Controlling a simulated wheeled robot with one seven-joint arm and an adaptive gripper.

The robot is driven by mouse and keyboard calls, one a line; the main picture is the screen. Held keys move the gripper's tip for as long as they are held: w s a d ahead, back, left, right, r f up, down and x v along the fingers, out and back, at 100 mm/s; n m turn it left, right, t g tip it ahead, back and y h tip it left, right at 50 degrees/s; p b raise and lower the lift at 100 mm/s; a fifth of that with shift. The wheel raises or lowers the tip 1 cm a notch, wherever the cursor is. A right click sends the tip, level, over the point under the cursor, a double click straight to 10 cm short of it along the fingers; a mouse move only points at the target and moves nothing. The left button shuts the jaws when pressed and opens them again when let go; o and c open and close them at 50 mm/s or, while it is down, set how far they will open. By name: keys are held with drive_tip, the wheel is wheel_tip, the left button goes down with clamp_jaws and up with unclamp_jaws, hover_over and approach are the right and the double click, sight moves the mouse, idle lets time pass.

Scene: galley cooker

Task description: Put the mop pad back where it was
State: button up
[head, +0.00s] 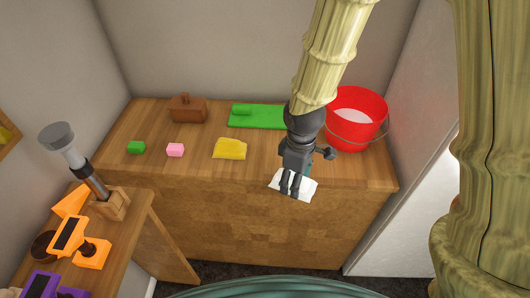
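A white pad (306,189), which looks like the mop pad, is at the counter's front edge, below the red bucket. My gripper (290,188) points down, with its two dark fingers in front of the pad and covering part of it. The fingers look close together. I cannot tell whether they grip the pad or only overlap it in this view, nor whether the pad rests on the counter or hangs above it. A small teal part (307,169) shows beside the gripper, partly hidden.
A side counter at left holds orange items (91,254). The counter's front left is clear.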

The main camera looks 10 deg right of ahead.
drive_tip(key=w+p, duration=0.1)
drive_tip(key=w, duration=0.4)
drive_tip(key=w+d+f+p, duration=0.1)
drive_tip(key=w+p, duration=0.1)
drive_tip(key=w, duration=0.3)
drive_tip(key=w+p, duration=0.1)
drive_tip(key=w, duration=0.4)
drive_tip(key=shift+w+d+f+p, duration=0.2)
drive_tip(key=shift+w+d+p, duration=0.1)
drive_tip(key=shift+f+p, duration=0.85)
drive_tip(key=shift+f, duration=0.9)
drive_tip(key=shift+f, duration=0.15)
drive_tip(key=o, duration=0.9)
drive_tip(key=shift+w, duration=0.1)
drive_tip(key=shift+r, duration=0.25)
drive_tip(key=shift+r+b, duration=1.85)
drive_tip(key=shift+r, duration=4.05)
